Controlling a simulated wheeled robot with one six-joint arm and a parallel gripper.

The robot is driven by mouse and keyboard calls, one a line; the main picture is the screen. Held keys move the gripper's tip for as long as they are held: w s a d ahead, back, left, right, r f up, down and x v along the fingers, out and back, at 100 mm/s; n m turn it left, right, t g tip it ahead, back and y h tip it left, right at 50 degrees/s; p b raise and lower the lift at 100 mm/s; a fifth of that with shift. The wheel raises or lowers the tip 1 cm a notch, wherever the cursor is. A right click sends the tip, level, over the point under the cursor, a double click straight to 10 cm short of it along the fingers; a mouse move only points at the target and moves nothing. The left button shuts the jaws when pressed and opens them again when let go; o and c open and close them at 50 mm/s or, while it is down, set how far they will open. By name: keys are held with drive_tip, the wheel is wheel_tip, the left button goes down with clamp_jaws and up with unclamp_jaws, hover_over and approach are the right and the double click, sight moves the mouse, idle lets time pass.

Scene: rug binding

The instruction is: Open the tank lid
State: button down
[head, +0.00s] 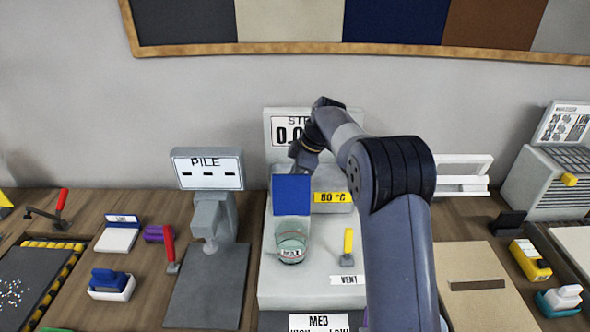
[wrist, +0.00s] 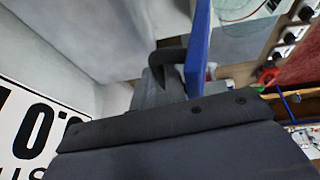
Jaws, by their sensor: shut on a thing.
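The tank lid (head: 291,194) is a blue panel. It stands raised, nearly upright, behind and above the clear tank (head: 291,243) marked MAX on the grey machine. The lid also shows edge-on as a blue strip in the wrist view (wrist: 198,45), with the clear tank (wrist: 248,20) beyond it at the top right. My gripper (head: 300,157) is at the lid's top edge, coming from behind. In the wrist view my gripper (wrist: 172,76) is shut on the lid, with dark fingers beside the blue panel. The exact grip point is partly hidden by the gripper body.
A yellow-handled lever (head: 348,245) stands right of the tank, near the VENT label (head: 348,280). The display panel (head: 285,130) is behind my gripper. A PILE gauge (head: 208,170) and a red-handled lever (head: 168,246) stand to the left. My arm covers the machine's right side.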

drive_tip(key=shift+w+d+f, duration=0.2)
drive_tip(key=shift+w+f, duration=0.15)
drive_tip(key=shift+w, duration=0.25)
drive_tip(key=c, duration=1.8)
unclamp_jaws()
drive_tip(key=shift+w+f, duration=0.1)
drive_tip(key=shift+o, duration=0.9)
drive_tip(key=shift+w+f, duration=0.25)
drive_tip(key=shift+w, duration=0.15)
drive_tip(key=shift+o, duration=0.8)
drive_tip(key=shift+r, duration=0.1)
drive_tip(key=shift+a+r, duration=0.1)
drive_tip(key=shift+r, duration=0.05)
drive_tip(key=w+b+v, duration=0.1)
drive_tip(key=v, duration=0.9)
drive_tip(key=shift+s+r, duration=0.25)
drive_tip(key=shift+s, duration=0.25)
